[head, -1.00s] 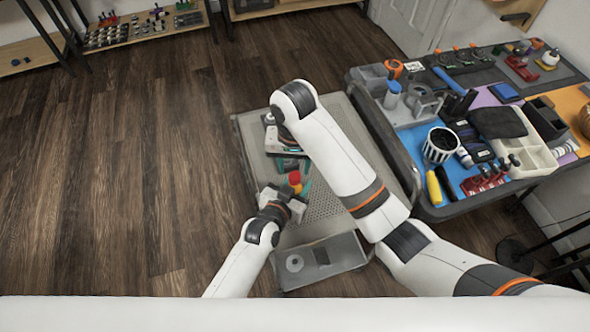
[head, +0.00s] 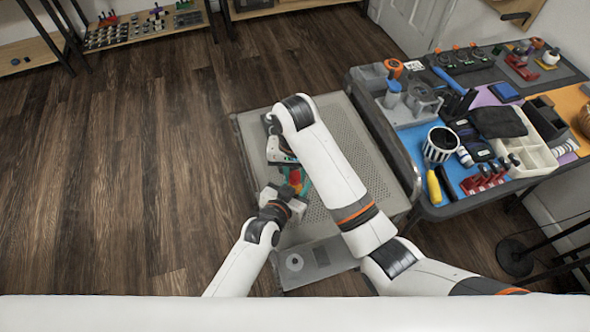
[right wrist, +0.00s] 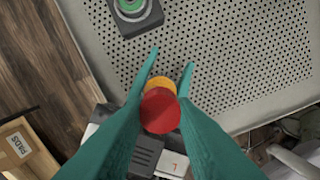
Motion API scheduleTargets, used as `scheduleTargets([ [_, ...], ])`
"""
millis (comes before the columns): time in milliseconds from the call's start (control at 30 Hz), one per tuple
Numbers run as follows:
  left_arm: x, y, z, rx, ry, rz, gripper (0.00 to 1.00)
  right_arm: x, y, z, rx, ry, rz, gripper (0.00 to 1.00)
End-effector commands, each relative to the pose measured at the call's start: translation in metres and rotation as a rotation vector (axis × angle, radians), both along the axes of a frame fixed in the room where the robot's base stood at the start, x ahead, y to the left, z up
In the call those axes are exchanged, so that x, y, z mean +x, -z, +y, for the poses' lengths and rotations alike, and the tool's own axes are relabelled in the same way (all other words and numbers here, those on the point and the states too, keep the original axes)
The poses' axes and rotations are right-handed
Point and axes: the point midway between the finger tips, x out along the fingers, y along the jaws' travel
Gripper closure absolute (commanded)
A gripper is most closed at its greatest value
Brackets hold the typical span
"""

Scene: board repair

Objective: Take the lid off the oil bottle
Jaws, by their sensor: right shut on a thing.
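The oil bottle shows as an orange-yellow part (right wrist: 162,85) just beyond a red lid (right wrist: 160,110) in the right wrist view. The lid also shows as a small red spot (head: 295,177) in the head view. My right gripper (right wrist: 171,60) has its teal fingers on both sides of the red lid and is shut on it. I cannot tell whether the lid and bottle touch or are apart. My left gripper (head: 291,194) is right beside the bottle; its jaws are too hidden to read, and the bottle's lower part is hidden.
A perforated grey cart top (head: 345,130) lies under both grippers, mostly clear at the right. A dark block with a green ring (right wrist: 136,14) stands on it. A crowded workbench (head: 435,208) is at the right. Brown floor is open at the left.

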Motion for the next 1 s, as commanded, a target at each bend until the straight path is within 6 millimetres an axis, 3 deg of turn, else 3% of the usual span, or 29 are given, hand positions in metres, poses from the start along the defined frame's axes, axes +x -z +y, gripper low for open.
scheduleTargets([
  [300, 0.0, 0.0002, 0.0004, -0.001, -0.001, 0.0, 1.0, 0.0009, -0.0002, -0.0013, -0.003, -0.285, -0.002, 1.0],
  [567, 0.0001, 0.0002, 0.0005, -0.001, -0.001, 0.0, 1.0, 0.0007, -0.0002, -0.0011, -0.002, -0.298, -0.001, 1.0],
  [600, 0.0001, 0.0002, 0.0005, -0.001, -0.001, 0.0, 1.0, 0.0007, -0.0002, -0.0011, -0.002, -0.297, -0.001, 0.72],
  [700, 0.0001, 0.0002, 0.0005, 0.001, -0.001, 0.001, 1.0, 0.0006, -0.0003, -0.0009, -0.002, -0.297, -0.001, 0.55],
  [1000, -0.0003, 0.0002, -0.0007, 0.0, 0.001, 0.001, 1.0, -0.0005, -0.0003, 0.0011, 0.002, -0.3, 0.001, 0.53],
])
